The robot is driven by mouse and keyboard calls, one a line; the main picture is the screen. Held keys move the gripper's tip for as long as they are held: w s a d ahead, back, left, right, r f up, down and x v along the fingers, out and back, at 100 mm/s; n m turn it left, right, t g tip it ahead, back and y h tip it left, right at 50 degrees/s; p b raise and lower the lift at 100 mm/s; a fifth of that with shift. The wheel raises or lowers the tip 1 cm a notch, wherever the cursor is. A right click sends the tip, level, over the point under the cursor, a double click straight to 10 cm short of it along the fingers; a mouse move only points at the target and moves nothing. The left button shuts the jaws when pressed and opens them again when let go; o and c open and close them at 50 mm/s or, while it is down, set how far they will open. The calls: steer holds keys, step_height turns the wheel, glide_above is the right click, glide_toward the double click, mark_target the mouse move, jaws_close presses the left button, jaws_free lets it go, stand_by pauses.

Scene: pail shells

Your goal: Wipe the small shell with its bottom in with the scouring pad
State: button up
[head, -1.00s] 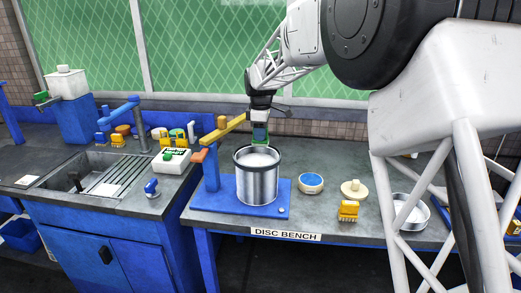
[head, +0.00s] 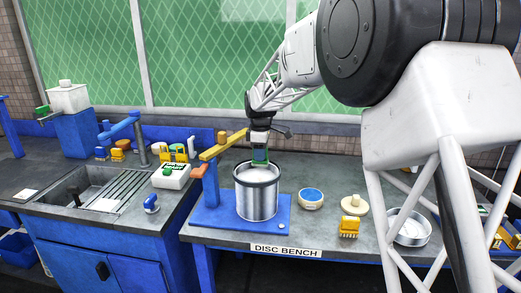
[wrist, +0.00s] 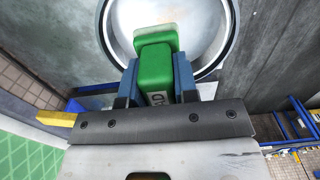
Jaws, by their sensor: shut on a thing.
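A small silver shell (head: 257,202) stands upright on a blue base plate (head: 212,215) at the disc bench. Its pale bottom shows inside the dark rim, and its open top also shows in the wrist view (wrist: 104,30). My gripper (head: 260,152) is shut on a green scouring pad (wrist: 156,66) with a pale end; the pad sits between the two blue fingers. The pad (head: 260,157) is over the back part of the shell's mouth.
A yellow arm (head: 222,146) on a blue post stands just left of the shell. To the right are a blue-topped round tin (head: 311,199), a cream knobbed disc (head: 354,205), a yellow brush (head: 349,227) and a shallow metal pan (head: 412,235). A sink (head: 85,190) is at left.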

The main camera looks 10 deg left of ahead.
mark_target(260, 163)
step_height(260, 163, down, 6)
steer(key=shift+r, duration=0.1)
steer(key=shift+s+r, duration=0.1)
steer(key=shift+s, duration=0.15)
steer(key=shift+s+f, duration=0.2)
steer(key=shift+s, duration=0.25)
steer(key=shift+c, duration=0.4)
steer(key=shift+s+d+f, duration=0.1)
steer(key=shift+s, duration=0.95)
steer(key=shift+w, duration=1.8)
steer(key=shift+r, duration=4.05)
